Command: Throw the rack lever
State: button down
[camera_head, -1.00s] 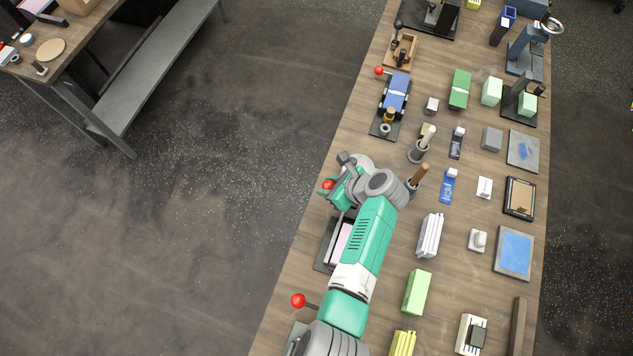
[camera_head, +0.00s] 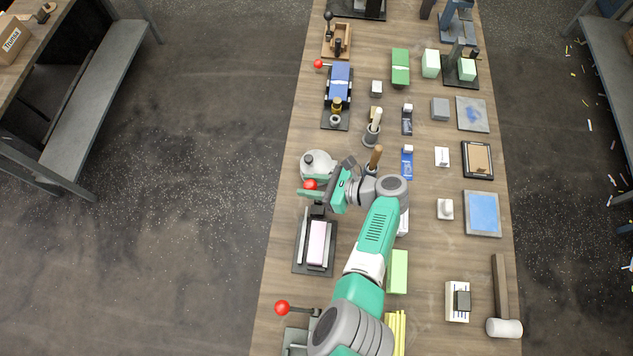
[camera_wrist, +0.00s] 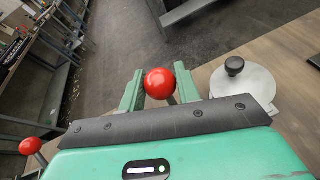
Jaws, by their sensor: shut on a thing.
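A lever with a red ball knob (camera_head: 311,185) stands at the far end of a dark rack (camera_head: 301,262) that bears a pink block (camera_head: 317,243), near the bench's left edge. My gripper (camera_head: 309,188) is shut on the red knob. In the wrist view the knob (camera_wrist: 160,83) sits between my two green fingers (camera_wrist: 159,90). Most of the lever's rod is hidden behind my gripper.
A grey round lidded thing (camera_head: 318,165) with a black knob stands just beyond my gripper. Other red-knobbed levers stand nearer (camera_head: 282,308) and farther (camera_head: 318,64) along the bench. A wooden-handled tool (camera_head: 374,158) stands close to my wrist. The left edge opens onto floor.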

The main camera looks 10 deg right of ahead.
jog(key=shift+d, duration=0.15)
jog(key=c, duration=1.1)
grip_release()
jog(key=shift+o, duration=0.2)
jog(key=v, duration=0.8)
jog(key=shift+f, duration=0.1)
